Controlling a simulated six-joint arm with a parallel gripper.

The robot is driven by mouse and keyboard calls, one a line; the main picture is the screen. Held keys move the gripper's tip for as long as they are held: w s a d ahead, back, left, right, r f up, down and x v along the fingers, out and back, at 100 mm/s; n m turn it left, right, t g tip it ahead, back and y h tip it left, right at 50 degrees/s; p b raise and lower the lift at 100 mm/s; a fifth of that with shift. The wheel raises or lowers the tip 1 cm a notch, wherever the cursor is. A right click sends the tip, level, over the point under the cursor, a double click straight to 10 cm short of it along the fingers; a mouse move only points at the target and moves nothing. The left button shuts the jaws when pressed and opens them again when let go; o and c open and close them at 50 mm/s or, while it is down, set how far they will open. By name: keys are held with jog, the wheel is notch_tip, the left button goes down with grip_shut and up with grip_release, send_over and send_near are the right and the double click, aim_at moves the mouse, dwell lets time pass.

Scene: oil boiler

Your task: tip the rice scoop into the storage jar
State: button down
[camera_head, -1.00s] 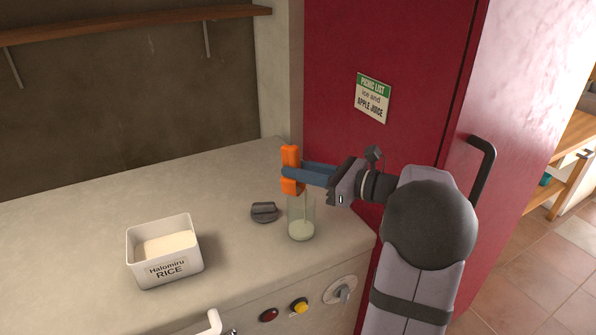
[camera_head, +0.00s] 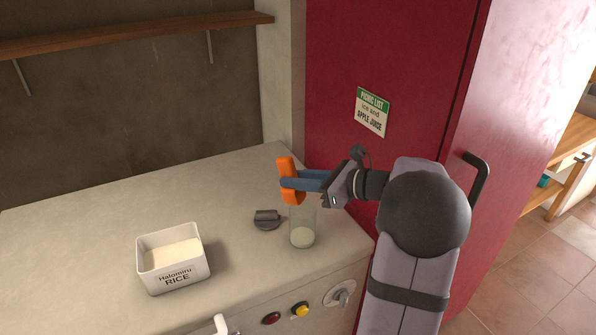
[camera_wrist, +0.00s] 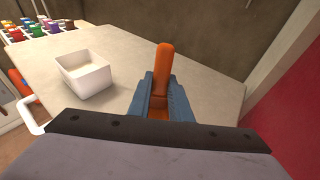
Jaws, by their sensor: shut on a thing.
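My gripper (camera_head: 290,182) is shut on the orange rice scoop (camera_head: 286,165), above and slightly to the left of the storage jar's mouth. In the wrist view the scoop (camera_wrist: 163,68) stands between the blue fingers (camera_wrist: 160,100). Whether rice is left in the scoop cannot be seen. The storage jar (camera_head: 302,230) is clear glass, upright on the counter, with pale rice in its bottom. A white tub labelled Halomiru RICE (camera_head: 173,259) stands to the left with rice inside; it also shows in the wrist view (camera_wrist: 83,76).
A dark grey lid-like piece (camera_head: 266,219) lies on the counter just left of the jar. The red fridge (camera_head: 400,60) stands close behind and right of the gripper. The counter (camera_head: 90,225) is clear between tub and back wall. Knobs line the front panel.

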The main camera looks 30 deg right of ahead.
jog(key=shift+w+a+r+p, duration=0.1)
jog(key=shift+p, duration=0.3)
jog(key=p, duration=0.2)
jog(key=g+h+p, duration=0.1)
jog(key=shift+w+a+r+p, duration=0.15)
jog(key=shift+w+r+p, duration=0.1)
jog(key=shift+r+p, duration=0.1)
jog(key=shift+w+a+f+g+p, duration=0.1)
jog(key=shift+w+g+p, duration=0.1)
jog(key=shift+g+p, duration=0.65)
jog(key=shift+f+t+h+p, duration=0.2)
jog(key=shift+t+h+p, duration=0.1)
jog(key=shift+p, duration=0.15)
jog(key=shift+w+a+r+p, duration=0.1)
jog(key=shift+r+p, duration=0.1)
jog(key=shift+p, duration=0.65)
jog(key=shift+w+a+r+g+h+p, duration=0.15)
jog(key=shift+g+h+p, duration=0.3)
jog(key=shift+p, duration=0.6)
jog(key=shift+w+g+p, duration=0.1)
jog(key=shift+g+p, duration=0.3)
jog(key=shift+p, duration=0.5)
jog(key=shift+p, duration=0.35)
